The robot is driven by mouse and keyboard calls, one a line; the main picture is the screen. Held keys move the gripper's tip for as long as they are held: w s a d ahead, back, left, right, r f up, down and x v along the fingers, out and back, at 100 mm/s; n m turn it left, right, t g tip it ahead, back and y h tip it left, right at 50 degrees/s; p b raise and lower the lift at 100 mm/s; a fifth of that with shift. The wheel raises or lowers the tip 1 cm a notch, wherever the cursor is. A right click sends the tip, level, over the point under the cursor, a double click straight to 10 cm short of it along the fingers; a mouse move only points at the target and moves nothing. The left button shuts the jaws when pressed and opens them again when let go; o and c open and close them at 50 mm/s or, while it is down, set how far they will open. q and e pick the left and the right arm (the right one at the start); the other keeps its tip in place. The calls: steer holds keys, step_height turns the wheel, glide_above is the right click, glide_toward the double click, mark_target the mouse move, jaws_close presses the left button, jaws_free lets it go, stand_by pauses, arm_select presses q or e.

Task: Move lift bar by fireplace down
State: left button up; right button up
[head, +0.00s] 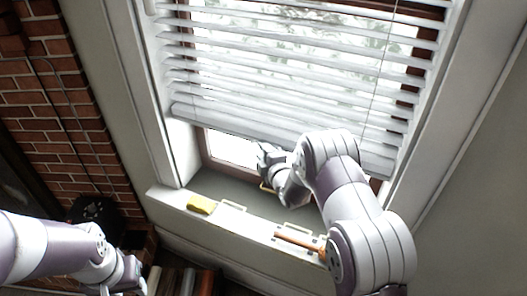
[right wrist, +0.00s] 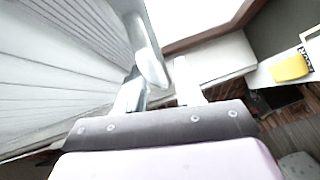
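The lift bar (head: 215,119) is the white bottom rail of the raised blinds, slanting across the window in the head view. The blinds' slats fill the left of the right wrist view, where a white, rounded rail-like part (right wrist: 150,62) shows between the fingers. My right gripper (head: 265,165) is just below the middle of the bar. Its fingers (right wrist: 160,92) stand apart; I cannot tell whether they touch the bar. My right arm hides part of the bar. My left gripper (head: 128,284) is low at the left, away from the blinds, its fingers unclear.
A sill (head: 170,197) below the window holds a yellow block (head: 202,204) and an orange-handled tool (head: 298,240). The yellow block also shows in the right wrist view (right wrist: 290,68). A brick wall (head: 62,110) is at the left. Window frame sides border the blinds.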

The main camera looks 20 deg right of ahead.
steer(key=shift+c, duration=0.3)
steer(key=shift+w+f, duration=0.1)
jaws_close()
step_height(320, 180, down, 24)
steer(key=b, duration=2.1)
steer(key=shift+b, duration=0.3)
steer(key=shift+o, duration=0.3)
jaws_free()
steer(key=shift+r, duration=0.25)
steer(key=s+d+r, duration=0.1)
steer(key=s, duration=1.1)
steer(key=shift+s+d+r+p, duration=0.3)
steer(key=shift+s+d+r, duration=0.05)
steer(key=shift+r, duration=0.05)
